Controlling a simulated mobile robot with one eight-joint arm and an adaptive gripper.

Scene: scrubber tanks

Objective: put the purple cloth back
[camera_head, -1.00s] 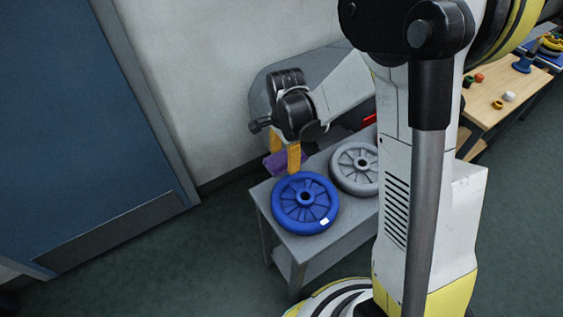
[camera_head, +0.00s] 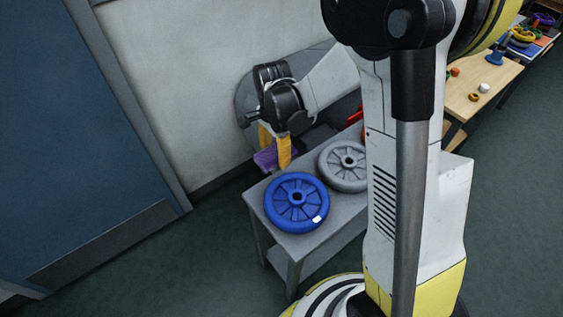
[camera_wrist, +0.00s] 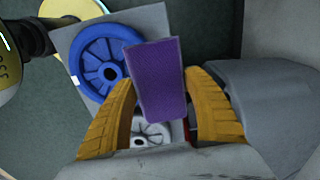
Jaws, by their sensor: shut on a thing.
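The purple cloth (camera_head: 266,158) is a flat, stiff-looking piece held between the yellow fingers of my gripper (camera_head: 274,153). In the wrist view, the purple cloth (camera_wrist: 158,82) sits between the two finger tips of my gripper (camera_wrist: 160,85), which are shut on it. It is held at the far-left end of the grey bench (camera_head: 258,192), near the wall. From the head view I cannot tell its height over the bench or whether it touches anything.
A blue wheel (camera_head: 296,202) with a small white piece on its rim lies on the bench, beside a grey wheel (camera_head: 344,166). A rounded grey body (camera_head: 246,96) stands behind my gripper. A wooden table (camera_head: 485,97) with small coloured items is at the right. Floor at left is clear.

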